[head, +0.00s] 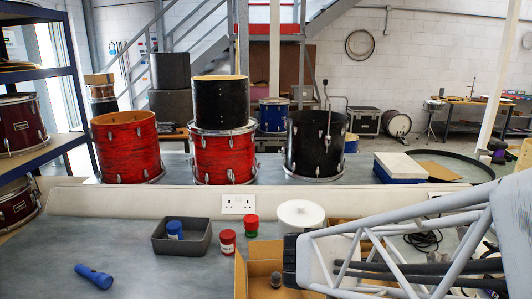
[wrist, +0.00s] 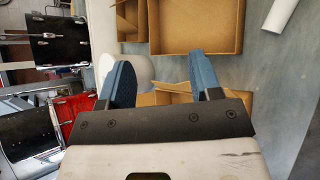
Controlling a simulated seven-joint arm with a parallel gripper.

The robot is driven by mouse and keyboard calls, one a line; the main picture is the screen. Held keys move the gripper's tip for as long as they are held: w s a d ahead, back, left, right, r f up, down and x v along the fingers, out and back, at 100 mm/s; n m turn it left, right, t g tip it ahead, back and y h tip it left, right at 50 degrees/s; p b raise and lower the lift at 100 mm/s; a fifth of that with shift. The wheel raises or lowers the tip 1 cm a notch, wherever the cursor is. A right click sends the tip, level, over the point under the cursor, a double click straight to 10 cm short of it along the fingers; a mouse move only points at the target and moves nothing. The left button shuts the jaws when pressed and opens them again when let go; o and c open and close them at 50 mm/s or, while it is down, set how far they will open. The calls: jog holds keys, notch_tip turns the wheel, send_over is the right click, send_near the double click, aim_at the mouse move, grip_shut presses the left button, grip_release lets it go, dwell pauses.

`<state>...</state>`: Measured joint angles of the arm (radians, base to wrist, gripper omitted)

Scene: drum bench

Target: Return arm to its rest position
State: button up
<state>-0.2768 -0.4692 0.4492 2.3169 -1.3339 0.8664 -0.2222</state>
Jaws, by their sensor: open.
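My gripper (wrist: 163,75) shows in the wrist view with its two blue fingers spread apart and nothing between them. Behind the gap lie cardboard flaps and part of a white round tub (wrist: 140,68). In the head view, a grey lattice arm, which I take to be mine, reaches in from the right over the bench. Its dark end is beside the white tub (head: 301,213) and over the right part of an open cardboard box (head: 262,268). The fingers cannot be made out in the head view.
On the bench are a blue flashlight (head: 93,276), a grey bin (head: 182,243) holding a blue jar (head: 174,229), a red jar (head: 227,242) and a red-green cup (head: 251,225). Drums (head: 224,155) stand behind the low ledge. The front-left bench is mostly clear.

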jog(key=s+r+m+g+y, duration=0.1)
jog(key=s+r+m+y, duration=0.3)
jog(key=s+r+m, duration=0.5)
jog(key=s+r+m+g+y, duration=0.1)
jog(key=s+r+m+y, duration=0.4)
jog(key=s+m, duration=0.4)
notch_tip(320, 180, down, 9)
jog(key=n+g, duration=0.1)
jog(key=g, duration=0.1)
jog(key=shift+w+r+g+h, duration=0.15)
jog(key=shift+g+h, duration=0.25)
jog(key=shift+d, duration=0.1)
dwell(0.7)
